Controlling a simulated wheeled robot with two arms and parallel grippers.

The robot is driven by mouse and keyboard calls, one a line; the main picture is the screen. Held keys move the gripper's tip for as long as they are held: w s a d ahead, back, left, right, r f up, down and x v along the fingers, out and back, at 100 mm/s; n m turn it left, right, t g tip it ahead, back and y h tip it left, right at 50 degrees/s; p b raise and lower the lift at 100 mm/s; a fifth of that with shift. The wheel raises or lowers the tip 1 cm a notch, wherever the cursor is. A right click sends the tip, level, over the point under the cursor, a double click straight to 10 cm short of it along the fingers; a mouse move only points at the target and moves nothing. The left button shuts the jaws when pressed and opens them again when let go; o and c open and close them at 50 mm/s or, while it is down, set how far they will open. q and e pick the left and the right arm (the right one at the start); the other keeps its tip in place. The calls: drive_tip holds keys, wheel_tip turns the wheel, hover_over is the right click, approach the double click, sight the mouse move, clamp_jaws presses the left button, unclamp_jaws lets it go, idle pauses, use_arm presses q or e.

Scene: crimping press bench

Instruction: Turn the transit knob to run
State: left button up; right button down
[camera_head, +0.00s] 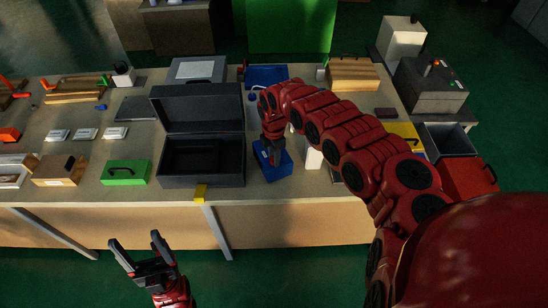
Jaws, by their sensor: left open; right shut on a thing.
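My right gripper (272,158) reaches straight down onto the top of a small blue box (279,174) near the front edge of the bench. It is shut on a small part there, which the fingers hide; it appears to be the transit knob. I cannot tell which way the knob points or read any run mark. My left gripper (140,256) is open and empty, low in front of the bench, away from everything on it.
An open dark case (200,112) stands left of the blue box, with a green box (126,172) further left. My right arm covers much of the bench's right side. A grey press-like unit (430,85) stands at the right.

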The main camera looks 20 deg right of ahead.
drive_tip(key=shift+n, duration=0.6)
drive_tip(key=c, duration=0.5)
unclamp_jaws()
wheel_tip(320, 180, up, 17)
drive_tip(key=b, duration=0.4)
drive_tip(key=shift+r, duration=0.2)
drive_tip(key=shift+s+f, duration=0.1)
